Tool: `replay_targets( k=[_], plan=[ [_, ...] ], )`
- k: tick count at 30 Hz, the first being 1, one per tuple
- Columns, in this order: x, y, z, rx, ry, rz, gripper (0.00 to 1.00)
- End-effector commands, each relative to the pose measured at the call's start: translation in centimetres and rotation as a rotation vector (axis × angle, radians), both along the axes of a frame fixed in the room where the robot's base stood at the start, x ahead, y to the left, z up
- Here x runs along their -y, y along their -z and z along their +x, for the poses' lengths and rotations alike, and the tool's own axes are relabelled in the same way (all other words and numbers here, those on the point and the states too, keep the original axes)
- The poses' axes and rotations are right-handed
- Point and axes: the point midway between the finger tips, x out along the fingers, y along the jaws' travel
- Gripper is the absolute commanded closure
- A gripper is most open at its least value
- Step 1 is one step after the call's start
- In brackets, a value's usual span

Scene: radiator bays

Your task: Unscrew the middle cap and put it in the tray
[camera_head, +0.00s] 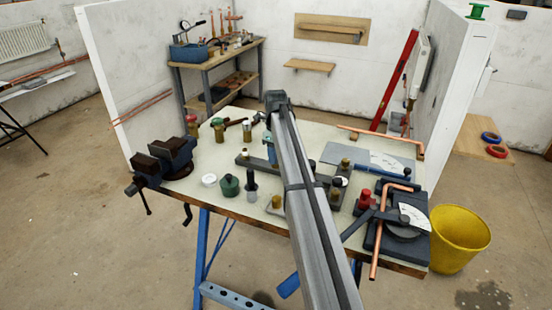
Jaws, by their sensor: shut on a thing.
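My gripper (271,156) is at the bench's middle, mostly behind my own grey arm. It is shut at a dark bar (248,159) with fittings along it, where the middle cap would sit. The cap itself is too small and hidden to make out.
The bench (190,188) holds a dark vise (165,158) at left and a green pot (229,186), a black-and-grey bottle (251,187) and a brass fitting (276,203) at front. A pipe bender (397,238) with copper pipe fills the right corner. A yellow bucket (459,240) stands beside it.

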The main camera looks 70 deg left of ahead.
Motion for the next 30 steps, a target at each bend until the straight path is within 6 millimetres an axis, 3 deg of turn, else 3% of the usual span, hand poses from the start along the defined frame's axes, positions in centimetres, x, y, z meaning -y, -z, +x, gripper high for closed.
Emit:
replay_targets(
  k=[30],
  plan=[
    [0.00,-0.08,0.02,0.000,-1.038,0.000,1.00]
  ],
)
